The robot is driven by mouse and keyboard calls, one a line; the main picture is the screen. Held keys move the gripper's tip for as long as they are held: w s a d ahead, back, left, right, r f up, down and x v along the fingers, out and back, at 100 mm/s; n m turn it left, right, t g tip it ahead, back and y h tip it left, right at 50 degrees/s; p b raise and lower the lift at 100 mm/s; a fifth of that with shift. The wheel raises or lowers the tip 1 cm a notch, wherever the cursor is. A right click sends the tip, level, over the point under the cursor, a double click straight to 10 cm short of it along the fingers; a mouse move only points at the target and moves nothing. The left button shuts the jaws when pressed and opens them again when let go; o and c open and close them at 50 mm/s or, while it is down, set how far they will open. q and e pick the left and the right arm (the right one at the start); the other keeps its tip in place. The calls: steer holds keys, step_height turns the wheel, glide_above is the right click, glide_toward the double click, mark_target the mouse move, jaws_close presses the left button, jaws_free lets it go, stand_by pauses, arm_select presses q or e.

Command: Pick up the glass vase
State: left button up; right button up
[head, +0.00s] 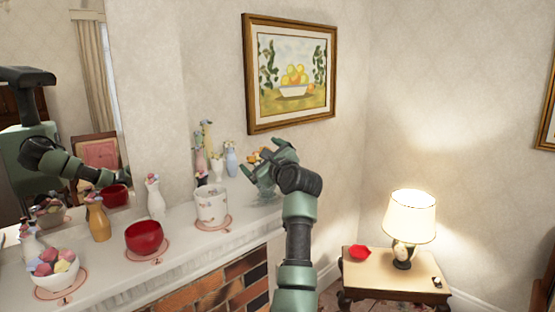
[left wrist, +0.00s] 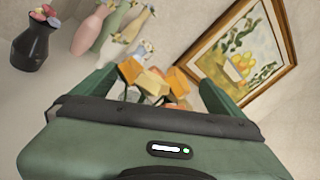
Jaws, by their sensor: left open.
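The glass vase (head: 267,189) stands at the right end of the white mantel, clear and hard to make out, partly hidden by my left gripper. Orange and yellow blocky shapes show at its top in the left wrist view (left wrist: 153,84). My left gripper (head: 263,164) is over and around the top of the vase, jaws apart. In the left wrist view its two green fingers (left wrist: 154,88) stand on either side of the orange shapes. Whether a finger touches the vase I cannot tell. My right gripper does not show.
Several slim vases (head: 216,160) stand left of the gripper on the mantel. A white pot (head: 211,205), a red bowl (head: 145,238) and a white bowl (head: 56,279) sit nearer. A framed painting (head: 291,118) hangs behind. A lamp (head: 409,218) stands on a low side table (head: 384,283).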

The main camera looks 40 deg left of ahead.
arm_select(q)
steer(key=shift+w+a+f, duration=0.1)
steer(key=shift+a, duration=0.05)
steer(key=c, duration=1.8)
steer(key=shift+r, duration=0.2)
